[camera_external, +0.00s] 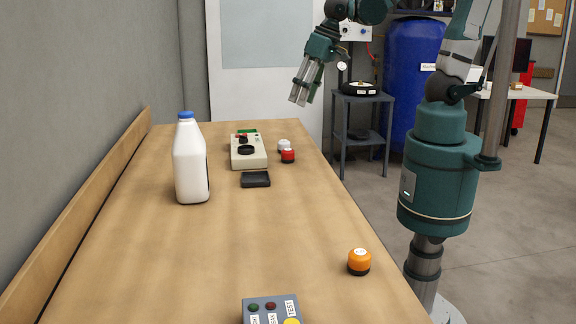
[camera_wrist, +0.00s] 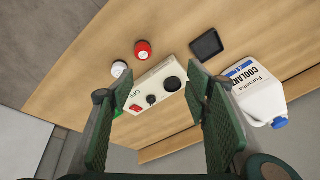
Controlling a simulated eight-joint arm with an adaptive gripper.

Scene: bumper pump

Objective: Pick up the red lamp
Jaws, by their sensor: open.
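The red lamp (camera_external: 288,155) is a small round red cap on a dark base, standing on the wooden bench near its right edge. A white lamp (camera_external: 284,145) stands just behind it. In the wrist view the red lamp (camera_wrist: 143,49) lies upper centre, with the white lamp (camera_wrist: 119,68) to its lower left. My gripper (camera_external: 299,103) is raised above the far end of the bench, apart from the lamps. In the wrist view its two fingers (camera_wrist: 158,105) are spread wide with nothing held between them.
A cream control box (camera_external: 262,153) with black knobs stands left of the lamps, a black tray (camera_external: 255,180) in front. A white coolant jug (camera_external: 190,165), an orange lamp (camera_external: 359,260) and a grey button box (camera_external: 258,313) also stand on the bench. The bench middle is clear.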

